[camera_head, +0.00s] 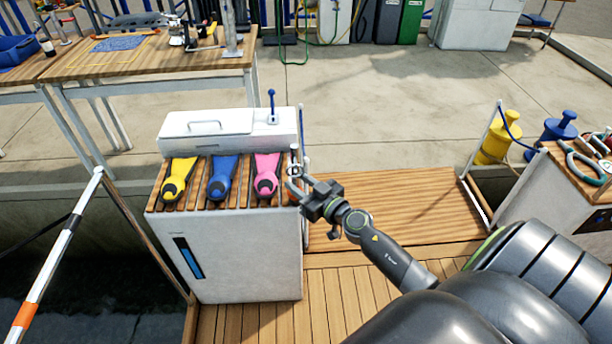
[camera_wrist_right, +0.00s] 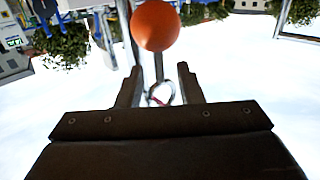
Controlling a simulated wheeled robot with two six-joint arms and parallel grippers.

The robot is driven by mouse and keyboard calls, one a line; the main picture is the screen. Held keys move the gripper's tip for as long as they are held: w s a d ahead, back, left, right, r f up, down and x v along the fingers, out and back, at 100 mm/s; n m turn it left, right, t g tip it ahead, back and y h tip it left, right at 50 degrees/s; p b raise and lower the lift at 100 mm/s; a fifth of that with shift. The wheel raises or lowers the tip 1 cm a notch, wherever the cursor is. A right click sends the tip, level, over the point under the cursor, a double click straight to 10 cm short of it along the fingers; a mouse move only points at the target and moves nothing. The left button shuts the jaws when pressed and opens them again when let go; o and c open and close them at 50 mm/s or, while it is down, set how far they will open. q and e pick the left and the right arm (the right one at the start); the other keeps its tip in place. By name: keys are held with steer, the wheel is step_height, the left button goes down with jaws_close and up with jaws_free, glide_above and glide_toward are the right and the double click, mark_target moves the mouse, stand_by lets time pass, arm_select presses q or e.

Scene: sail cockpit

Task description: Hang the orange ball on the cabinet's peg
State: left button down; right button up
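The cabinet (camera_head: 245,265) is white with a slatted wooden top. An upright blue-tipped pin (camera_head: 271,105) stands on the white box at its back; I cannot tell whether this is the peg. My right gripper (camera_head: 293,180) is at the cabinet's right edge, with its fingers apart. In the right wrist view, the orange ball (camera_wrist_right: 155,25) is beyond the fingertips, with a thin stem running to a small ring (camera_wrist_right: 160,95) between the fingers. I see no clear grip on the ring. The ball is hidden in the head view. My left gripper is out of view.
Yellow, blue and pink fins (camera_head: 222,178) lie on the cabinet top. A thin post (camera_head: 302,135) stands beside my right gripper. Wooden decking (camera_head: 390,210) is clear to the right. A striped pole (camera_head: 55,255) slants at left, and yellow and blue bollards (camera_head: 497,140) stand at right.

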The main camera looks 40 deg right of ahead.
steer(key=s+d+b, duration=0.2)
steer(key=s+b, duration=0.8)
steer(key=s, duration=0.7)
steer(key=shift+d+r, duration=0.25)
steer(key=shift+s, duration=0.1)
